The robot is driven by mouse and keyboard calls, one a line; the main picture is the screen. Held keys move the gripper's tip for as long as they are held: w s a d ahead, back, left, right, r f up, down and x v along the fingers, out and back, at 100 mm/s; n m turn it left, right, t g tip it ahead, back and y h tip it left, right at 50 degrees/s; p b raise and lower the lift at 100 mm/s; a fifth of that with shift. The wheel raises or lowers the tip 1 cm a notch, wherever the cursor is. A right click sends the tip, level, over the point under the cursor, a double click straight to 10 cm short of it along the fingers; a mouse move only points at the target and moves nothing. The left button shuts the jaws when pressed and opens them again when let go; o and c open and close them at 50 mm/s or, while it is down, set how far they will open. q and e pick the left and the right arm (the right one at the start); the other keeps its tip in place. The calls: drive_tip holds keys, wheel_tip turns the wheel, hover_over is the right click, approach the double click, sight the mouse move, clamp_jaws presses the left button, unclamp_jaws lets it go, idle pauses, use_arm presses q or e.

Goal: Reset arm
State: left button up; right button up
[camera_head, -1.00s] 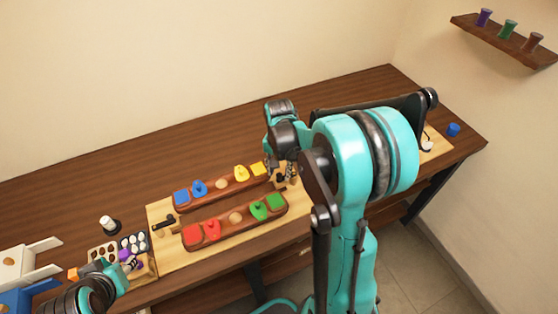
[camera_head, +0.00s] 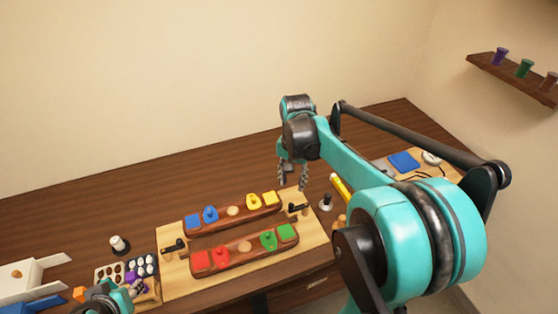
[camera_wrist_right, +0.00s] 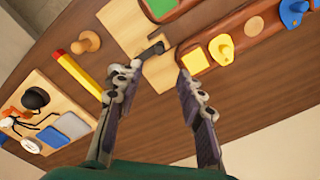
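My right gripper (camera_head: 293,178) hangs above the table near the right end of the fitting board. In the right wrist view my right gripper (camera_wrist_right: 157,105) has its two fingers well apart with nothing between them. My left gripper (camera_head: 125,290) is at the lower left, beside a small tray (camera_head: 155,297) with purple pieces; its fingers are too small to read. The light wooden board (camera_head: 180,275) carries two brown bars. The rear bar (camera_head: 222,217) holds blue and yellow pieces. The front bar (camera_head: 230,258) holds red and green pieces.
A dark clamp (camera_head: 297,208) sits at the board's right end, another (camera_head: 174,247) at its left. A yellow pencil-like piece (camera_head: 340,185), a knobbed peg (camera_head: 326,202) and a board with a blue pad (camera_head: 404,161) lie to the right. The table's back is clear.

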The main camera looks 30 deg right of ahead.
drive_tip(key=s+a+f+n+t+b, duration=0.3)
drive_tip(key=s+a+n+t, duration=0.4)
drive_tip(key=s+a+n, duration=0.3)
drive_tip(key=s+a+b, duration=0.1)
drive_tip(key=a, duration=0.2)
drive_tip(key=shift+s+f, duration=0.3)
drive_tip(key=shift+s, duration=0.1)
drive_tip(key=shift+c, duration=0.5)
